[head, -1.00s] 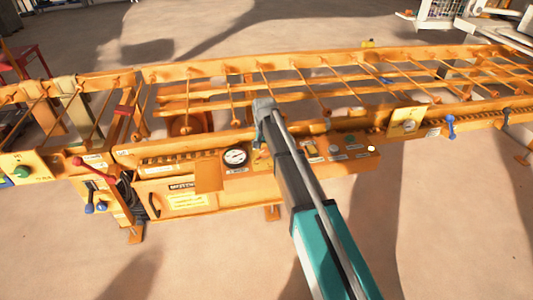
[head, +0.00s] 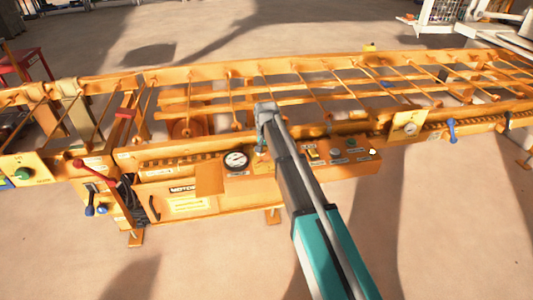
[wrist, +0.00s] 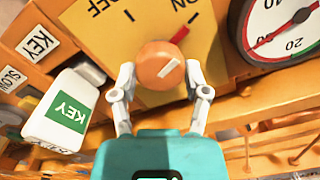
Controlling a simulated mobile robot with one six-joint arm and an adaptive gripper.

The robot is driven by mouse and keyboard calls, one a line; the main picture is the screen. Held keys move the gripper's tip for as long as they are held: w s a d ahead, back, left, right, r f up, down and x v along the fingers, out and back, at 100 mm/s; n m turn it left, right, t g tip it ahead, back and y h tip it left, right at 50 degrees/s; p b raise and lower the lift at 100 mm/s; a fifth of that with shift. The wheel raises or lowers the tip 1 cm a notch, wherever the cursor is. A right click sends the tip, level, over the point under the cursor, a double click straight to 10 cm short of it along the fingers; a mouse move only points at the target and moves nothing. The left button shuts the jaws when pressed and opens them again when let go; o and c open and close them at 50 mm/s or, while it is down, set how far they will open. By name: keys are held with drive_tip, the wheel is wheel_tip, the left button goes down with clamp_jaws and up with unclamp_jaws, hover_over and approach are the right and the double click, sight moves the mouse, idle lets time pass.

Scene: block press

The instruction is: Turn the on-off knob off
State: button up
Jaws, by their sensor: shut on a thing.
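The on-off knob (wrist: 160,64) is round and orange, set on a yellow plate (wrist: 110,50) in the wrist view. In the head view my gripper (head: 261,148) is at the front panel of the orange machine, right of the gauge; the knob is largely hidden there.
A white block with a green KEY label (wrist: 66,112) stands close left of my fingers in the wrist view. A round gauge (wrist: 288,24) is at the right. In the head view, the panel's other controls (head: 340,150) lie right of my arm. Open floor lies in front.

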drive_tip(key=shift+n, duration=1.5)
drive_tip(key=n, duration=1.1)
drive_tip(key=shift+d, duration=0.1)
drive_tip(key=o, duration=1.2)
drive_tip(key=shift+c, duration=0.2)
